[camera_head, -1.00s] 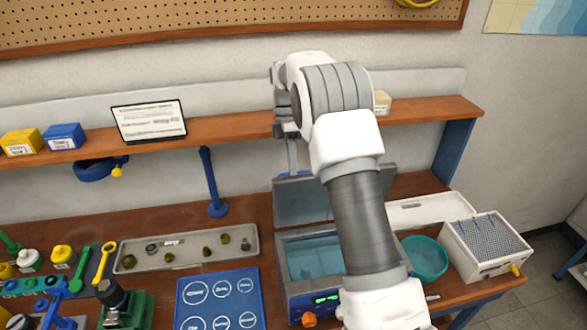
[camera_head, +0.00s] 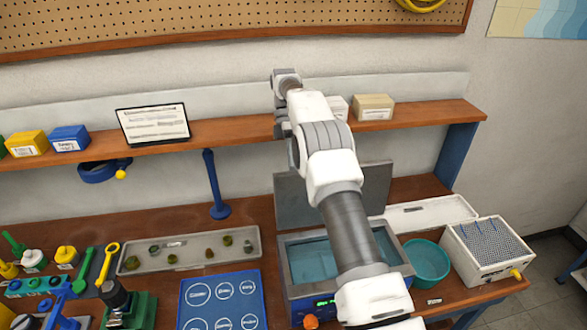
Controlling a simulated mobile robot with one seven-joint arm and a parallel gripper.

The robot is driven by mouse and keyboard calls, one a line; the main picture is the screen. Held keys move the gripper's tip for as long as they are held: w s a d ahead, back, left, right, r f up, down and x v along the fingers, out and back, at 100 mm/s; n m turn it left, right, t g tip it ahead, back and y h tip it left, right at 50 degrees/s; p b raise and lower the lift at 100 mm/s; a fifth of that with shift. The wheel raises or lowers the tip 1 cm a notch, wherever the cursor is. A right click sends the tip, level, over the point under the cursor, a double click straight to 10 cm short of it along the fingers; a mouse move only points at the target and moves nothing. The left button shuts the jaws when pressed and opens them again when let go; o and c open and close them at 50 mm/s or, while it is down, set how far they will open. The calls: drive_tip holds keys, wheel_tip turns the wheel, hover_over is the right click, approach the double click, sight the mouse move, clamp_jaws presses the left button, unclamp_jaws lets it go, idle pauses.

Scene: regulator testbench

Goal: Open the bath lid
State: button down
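The bath (camera_head: 290,290) is a grey box with a green display on its front and blue-green liquid inside. Its grey lid (camera_head: 296,200) stands raised, near upright, along the bath's back edge, so the bath is open at the top. My arm crosses in front of the bath and hides part of the lid and of the liquid. My gripper (camera_head: 281,126) is above and behind the lid's left part, near the shelf edge, and appears apart from the lid. Its fingers are mostly hidden behind my arm, so I cannot tell their opening.
A wooden shelf (camera_head: 415,114) runs close behind my gripper, with small boxes (camera_head: 373,107) and a sign (camera_head: 154,124) on it. A teal bowl (camera_head: 428,262) and a white rack box (camera_head: 487,250) stand right of the bath. A parts tray (camera_head: 190,250) and blue mat (camera_head: 220,300) lie left.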

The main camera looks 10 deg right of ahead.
drive_tip(key=shift+f, duration=0.35)
drive_tip(key=c, duration=1.1)
unclamp_jaws()
drive_tip(key=shift+o, duration=1.3)
drive_tip(key=shift+r, duration=0.15)
drive_tip(key=shift+s+r, duration=0.1)
drive_tip(key=shift+r, duration=0.1)
